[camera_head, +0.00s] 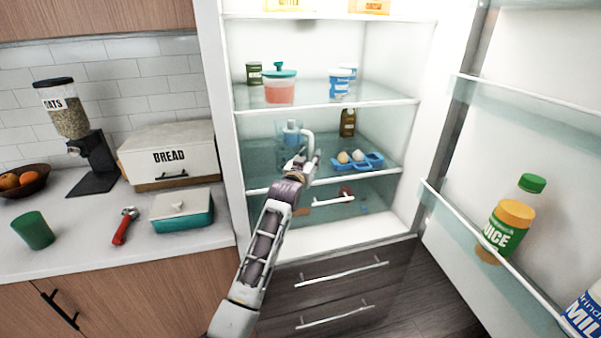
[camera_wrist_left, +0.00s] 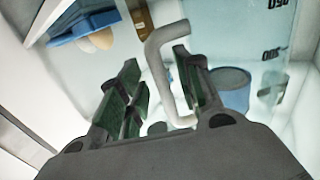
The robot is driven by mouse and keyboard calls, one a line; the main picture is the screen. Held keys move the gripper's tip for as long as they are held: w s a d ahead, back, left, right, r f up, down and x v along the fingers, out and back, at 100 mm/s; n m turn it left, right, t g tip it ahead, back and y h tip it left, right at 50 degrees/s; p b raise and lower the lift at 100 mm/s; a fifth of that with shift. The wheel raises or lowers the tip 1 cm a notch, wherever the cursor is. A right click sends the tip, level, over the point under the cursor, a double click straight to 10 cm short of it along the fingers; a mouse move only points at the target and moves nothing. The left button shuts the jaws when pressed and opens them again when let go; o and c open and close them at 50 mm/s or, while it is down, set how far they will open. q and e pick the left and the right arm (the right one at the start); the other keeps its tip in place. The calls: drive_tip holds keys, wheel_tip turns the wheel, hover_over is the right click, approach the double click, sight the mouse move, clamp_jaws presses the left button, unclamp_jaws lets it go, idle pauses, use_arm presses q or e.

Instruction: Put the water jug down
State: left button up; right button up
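The water jug (camera_head: 283,152) is clear with a blue top and a pale handle (camera_head: 308,143). It stands upright on the fridge's middle glass shelf, at the left. My left gripper (camera_head: 303,165) reaches in from the front at the handle. In the left wrist view, the fingers of my left gripper (camera_wrist_left: 160,85) are apart. The jug's handle (camera_wrist_left: 158,70) lies between them, with gaps beside it. The clear jug wall with upside-down markings (camera_wrist_left: 275,50) is behind. My right gripper is not in view.
A blue egg tray (camera_head: 372,162) and a brown bottle (camera_head: 347,122) are right of the jug. A pitcher with pink liquid (camera_head: 280,91) is on the shelf above. The open fridge door (camera_head: 520,130) is on the right. The counter (camera_head: 75,215) at left has some clear room.

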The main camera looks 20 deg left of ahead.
use_arm(q)
drive_tip(key=s, duration=1)
drive_tip(key=shift+s, duration=0.3)
idle(0.7)
